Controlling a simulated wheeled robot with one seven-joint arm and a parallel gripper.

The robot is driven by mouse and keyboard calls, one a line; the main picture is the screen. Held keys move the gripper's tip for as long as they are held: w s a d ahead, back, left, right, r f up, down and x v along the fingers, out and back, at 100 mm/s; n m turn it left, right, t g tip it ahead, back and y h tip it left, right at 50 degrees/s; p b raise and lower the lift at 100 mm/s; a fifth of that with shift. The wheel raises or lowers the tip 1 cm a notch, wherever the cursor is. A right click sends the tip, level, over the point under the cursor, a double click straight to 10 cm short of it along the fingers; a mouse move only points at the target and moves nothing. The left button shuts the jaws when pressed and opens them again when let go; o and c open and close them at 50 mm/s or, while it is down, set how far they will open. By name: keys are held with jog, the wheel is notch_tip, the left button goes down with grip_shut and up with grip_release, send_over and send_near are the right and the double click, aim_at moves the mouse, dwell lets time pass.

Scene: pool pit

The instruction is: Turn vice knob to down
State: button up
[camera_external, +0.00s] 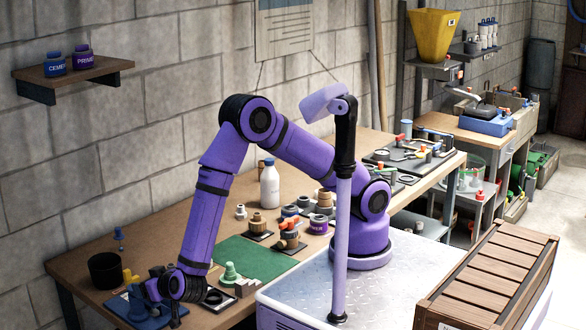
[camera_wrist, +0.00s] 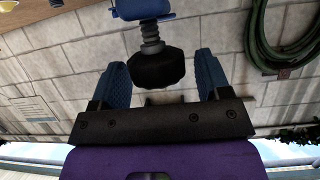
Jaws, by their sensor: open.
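The vice knob (camera_wrist: 158,70) shows in the wrist view as a dark, faceted, rounded piece on a grey threaded screw (camera_wrist: 151,38). The screw runs into the blue vice body (camera_wrist: 140,9) at the top of that view. My gripper (camera_wrist: 160,84) is open, with one blue finger on each side of the knob and visible gaps between. I cannot tell the knob's depth between the fingers. In the external view the blue vice (camera_external: 143,306) is at the table's front left, and my gripper (camera_external: 166,297) is beside it, hiding the knob.
A black cup (camera_external: 104,270) stands behind the vice. A green mat (camera_external: 250,262) with a green cone (camera_external: 231,272) and grey blocks lies to its right. A white bottle (camera_external: 270,187) and several fittings stand farther back. A coiled green hose (camera_wrist: 283,40) shows in the wrist view.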

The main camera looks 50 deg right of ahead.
jog(key=n+g+y, duration=0.1)
jog(key=n+y, duration=0.3)
jog(key=y, duration=0.1)
jog(key=shift+n, duration=0.3)
jog(key=n+g+y, duration=0.2)
jog(key=n+y, duration=0.2)
jog(key=shift+g, duration=0.4)
jog(key=shift+s+d+r+n+y, duration=0.1)
jog(key=shift+s+d+n+y, duration=0.1)
jog(key=shift+n+y, duration=0.1)
jog(key=v, duration=1)
jog(key=w+d+r+m+g+h, duration=0.1)
jog(key=w+d+r+m+h, duration=0.1)
jog(key=w+d+r, duration=1.2)
jog(key=shift+d+r+m+g+h, duration=0.45)
jog(key=shift+d+r, duration=0.3)
jog(key=shift+d, duration=1.1)
jog(key=shift+w, duration=0.1)
